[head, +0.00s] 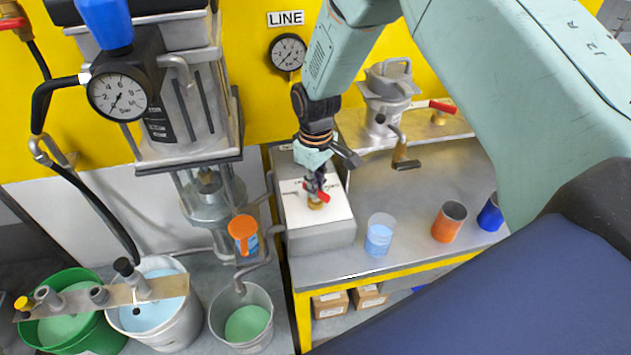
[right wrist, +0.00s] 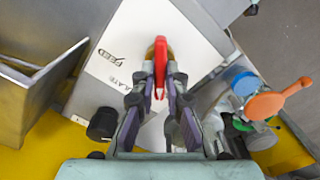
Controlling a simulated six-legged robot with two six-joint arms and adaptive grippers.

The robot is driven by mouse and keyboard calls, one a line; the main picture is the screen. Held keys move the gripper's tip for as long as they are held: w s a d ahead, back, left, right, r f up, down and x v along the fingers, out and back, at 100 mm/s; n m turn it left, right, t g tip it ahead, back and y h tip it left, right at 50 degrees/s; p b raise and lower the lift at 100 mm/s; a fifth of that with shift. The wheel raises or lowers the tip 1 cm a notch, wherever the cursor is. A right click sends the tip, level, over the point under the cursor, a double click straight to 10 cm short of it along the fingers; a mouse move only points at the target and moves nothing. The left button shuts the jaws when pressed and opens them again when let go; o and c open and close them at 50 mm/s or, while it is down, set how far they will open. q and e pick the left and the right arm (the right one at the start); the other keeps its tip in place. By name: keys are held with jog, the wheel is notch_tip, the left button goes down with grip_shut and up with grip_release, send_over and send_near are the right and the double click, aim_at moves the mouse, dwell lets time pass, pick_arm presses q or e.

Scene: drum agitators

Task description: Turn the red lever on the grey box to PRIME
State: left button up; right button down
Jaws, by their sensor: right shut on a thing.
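The grey box (head: 320,240) stands on the left end of the grey bench, with a white label plate (head: 330,209) on its top. The red lever (head: 322,196) sits on a brass fitting on that plate. In the right wrist view the red lever (right wrist: 161,62) points away between my fingers. My right gripper (head: 314,185) comes down from above and is shut on the lever; it also shows in the right wrist view (right wrist: 160,90). Lettering on the plate is partly covered and I cannot read PRIME. My left gripper is not in view.
A clear cup (head: 380,235), an orange cup (head: 449,221) and a blue cup (head: 490,214) stand on the bench right of the box. A pump (head: 185,100) and buckets (head: 242,318) stand further left. The bench middle is clear.

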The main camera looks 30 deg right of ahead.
jog(key=shift+w+r+n, duration=0.1)
jog(key=shift+n, duration=0.4)
jog(key=c, duration=1.4)
grip_release()
notch_tip(320, 180, up, 12)
